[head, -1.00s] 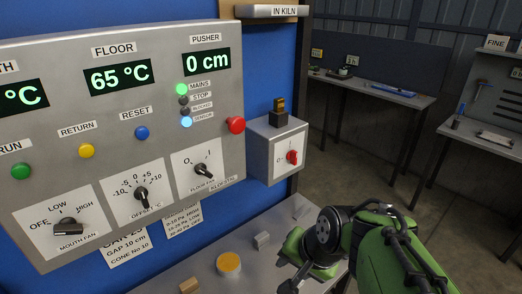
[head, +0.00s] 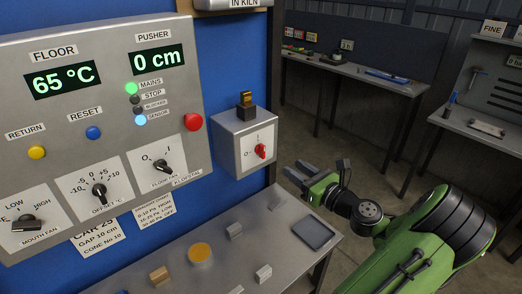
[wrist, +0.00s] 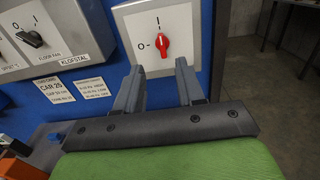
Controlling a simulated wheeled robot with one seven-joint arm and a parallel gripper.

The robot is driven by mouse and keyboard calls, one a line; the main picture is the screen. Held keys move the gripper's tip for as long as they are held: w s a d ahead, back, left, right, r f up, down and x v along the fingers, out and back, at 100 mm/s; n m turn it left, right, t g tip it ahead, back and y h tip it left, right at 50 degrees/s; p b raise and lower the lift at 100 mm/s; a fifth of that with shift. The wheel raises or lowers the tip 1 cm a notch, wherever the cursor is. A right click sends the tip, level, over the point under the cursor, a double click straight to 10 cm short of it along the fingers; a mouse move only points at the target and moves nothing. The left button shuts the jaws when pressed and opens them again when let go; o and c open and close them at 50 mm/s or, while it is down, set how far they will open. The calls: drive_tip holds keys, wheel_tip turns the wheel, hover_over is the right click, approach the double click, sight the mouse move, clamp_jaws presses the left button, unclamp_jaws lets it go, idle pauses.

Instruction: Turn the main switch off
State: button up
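The main switch is a red rotary knob (head: 261,151) on the front of a grey box (head: 228,146) at the right edge of the blue wall. In the wrist view the knob (wrist: 162,46) stands upright, in line with the I mark above; the 0 mark is at its left. My gripper (head: 300,177) is to the right of and below the box in the head view. In the wrist view its two fingers (wrist: 160,70) are apart and empty, with the knob beyond and slightly above the tips. No contact shows.
The control panel (head: 118,175) with knobs and buttons is left of the box; its green MAINS lamp (head: 131,88) is lit. A black and orange part (head: 246,99) tops the box. Below, a bench (head: 220,268) holds small blocks and a dark tray (head: 312,234).

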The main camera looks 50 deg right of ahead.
sight(264, 148)
drive_tip(key=x, duration=1.2)
drive_tip(key=shift+w+d+f, duration=0.1)
drive_tip(key=shift+w+f, duration=0.05)
drive_tip(key=shift+w, duration=0.1)
clamp_jaws()
